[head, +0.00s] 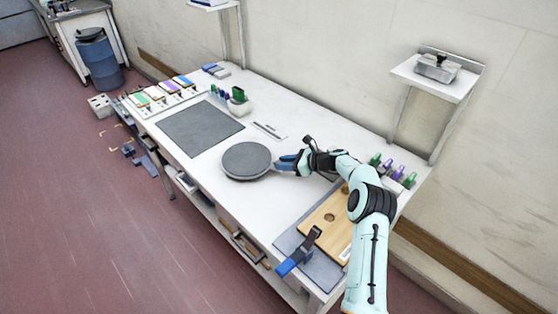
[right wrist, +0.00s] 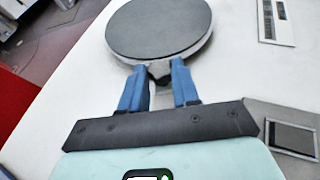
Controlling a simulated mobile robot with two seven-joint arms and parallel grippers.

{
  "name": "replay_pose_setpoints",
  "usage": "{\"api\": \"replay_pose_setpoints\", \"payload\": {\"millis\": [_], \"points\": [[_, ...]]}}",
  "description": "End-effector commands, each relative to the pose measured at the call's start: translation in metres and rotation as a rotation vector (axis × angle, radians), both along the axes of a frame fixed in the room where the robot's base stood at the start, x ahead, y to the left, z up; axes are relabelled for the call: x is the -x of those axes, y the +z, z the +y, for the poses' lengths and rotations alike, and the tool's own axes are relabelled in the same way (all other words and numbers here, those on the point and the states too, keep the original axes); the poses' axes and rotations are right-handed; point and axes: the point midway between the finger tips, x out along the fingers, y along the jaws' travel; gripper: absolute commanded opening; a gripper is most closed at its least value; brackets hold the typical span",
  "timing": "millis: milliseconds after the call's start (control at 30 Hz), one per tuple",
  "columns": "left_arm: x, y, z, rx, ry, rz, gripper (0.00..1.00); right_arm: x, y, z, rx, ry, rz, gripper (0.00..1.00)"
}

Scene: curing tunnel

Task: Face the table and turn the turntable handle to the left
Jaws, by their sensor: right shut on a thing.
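The turntable (head: 246,159) is a round grey disc with a pale rim on the white table (head: 285,205). It also shows at the top of the right wrist view (right wrist: 158,28). Its handle (right wrist: 158,70) is a small dark and pale piece at the rim's near side in that view, partly hidden by the fingers. My right gripper (right wrist: 158,78) has its blue fingers on both sides of the handle and is shut on it. In the head view the right gripper (head: 279,165) meets the turntable's right side. My left gripper is in neither view.
A dark grey mat (head: 200,128) lies left of the turntable. Coloured clips (head: 392,170) stand along the back right edge. A wall shelf (head: 437,78) hangs above the right end.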

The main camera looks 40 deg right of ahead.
Motion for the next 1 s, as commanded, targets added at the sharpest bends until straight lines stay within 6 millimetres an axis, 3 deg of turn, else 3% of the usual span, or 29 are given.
{"api": "replay_pose_setpoints", "payload": {"millis": [167, 200, 233, 267, 667, 1000], "points": [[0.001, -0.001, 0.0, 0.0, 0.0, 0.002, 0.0, -0.001, 0.001, 0.001, -0.001, 0.001, -0.003, 0.0], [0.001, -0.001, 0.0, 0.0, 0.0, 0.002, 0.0, -0.001, 0.001, 0.001, -0.001, 0.001, -0.003, 0.44], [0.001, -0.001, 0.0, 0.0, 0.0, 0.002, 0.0, -0.001, 0.001, 0.001, -0.001, 0.001, -0.003, 0.53], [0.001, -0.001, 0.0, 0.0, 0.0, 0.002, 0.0, -0.001, 0.001, 0.001, -0.001, 0.001, -0.003, 0.56], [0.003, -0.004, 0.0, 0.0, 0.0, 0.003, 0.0, 0.007, 0.003, -0.003, 0.0, 0.0, -0.001, 0.56], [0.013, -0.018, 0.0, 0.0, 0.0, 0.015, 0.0, 0.067, 0.029, -0.03, 0.002, -0.001, 0.0, 0.56]]}}
